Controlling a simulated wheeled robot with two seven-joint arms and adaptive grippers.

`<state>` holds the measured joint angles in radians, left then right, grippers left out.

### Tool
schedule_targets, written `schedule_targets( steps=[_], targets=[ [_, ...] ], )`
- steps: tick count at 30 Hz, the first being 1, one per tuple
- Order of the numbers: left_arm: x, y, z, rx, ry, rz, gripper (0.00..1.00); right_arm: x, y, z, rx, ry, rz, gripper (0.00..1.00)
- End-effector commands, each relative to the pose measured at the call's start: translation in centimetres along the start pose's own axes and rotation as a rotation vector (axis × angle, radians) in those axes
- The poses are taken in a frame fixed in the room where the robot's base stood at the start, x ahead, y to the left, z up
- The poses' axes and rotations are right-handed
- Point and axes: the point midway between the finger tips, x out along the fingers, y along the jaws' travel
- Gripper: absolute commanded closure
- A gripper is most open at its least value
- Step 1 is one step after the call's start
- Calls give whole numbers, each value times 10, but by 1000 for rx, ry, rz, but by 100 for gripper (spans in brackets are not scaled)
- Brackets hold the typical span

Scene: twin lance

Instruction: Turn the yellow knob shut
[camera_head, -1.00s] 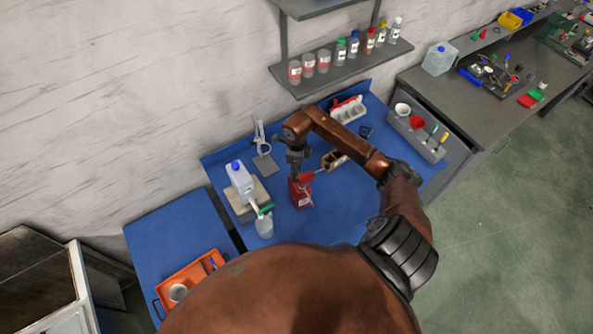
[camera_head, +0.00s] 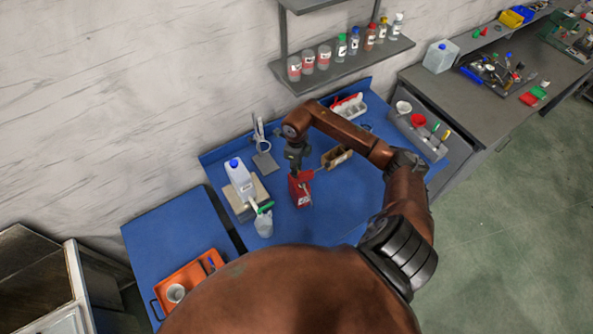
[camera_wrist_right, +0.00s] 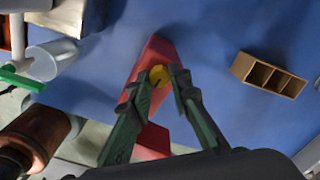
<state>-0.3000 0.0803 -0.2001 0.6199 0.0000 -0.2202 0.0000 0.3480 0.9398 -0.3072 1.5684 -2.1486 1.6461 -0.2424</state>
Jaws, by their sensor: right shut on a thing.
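The yellow knob (camera_wrist_right: 158,75) sits on top of a red block-shaped body, seen in the right wrist view. The red body (camera_wrist_right: 152,140) also shows on the blue bench in the head view (camera_head: 302,194). My right gripper (camera_wrist_right: 160,82) comes down from above, its two dark green fingers on either side of the knob and closed on it. In the head view my right gripper (camera_head: 295,171) is just above the red body and hides the knob. My left gripper is not in view.
Left of the red body stand a white jug with a blue cap (camera_head: 240,178) and a clear beaker (camera_head: 264,226) below a green tap lever. A wooden compartment box (camera_wrist_right: 269,75) is to the right. A grey stand (camera_head: 262,150) is behind.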

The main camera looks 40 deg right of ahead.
Motion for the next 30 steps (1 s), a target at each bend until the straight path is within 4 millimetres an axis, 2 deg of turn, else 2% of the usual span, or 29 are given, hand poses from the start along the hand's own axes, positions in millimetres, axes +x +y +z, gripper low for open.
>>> schedule_targets(
  steps=[8,9,16,25,30],
  targets=[
    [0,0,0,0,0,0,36,-1,0,1,5,-2,0,100],
    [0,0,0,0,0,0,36,-1,0,1,4,-2,0,80],
    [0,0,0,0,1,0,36,-1,0,0,4,-1,0,64],
    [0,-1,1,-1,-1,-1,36,-2,0,0,4,-1,0,64],
    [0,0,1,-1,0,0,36,-21,-1,1,3,-3,-3,64]
  ],
)
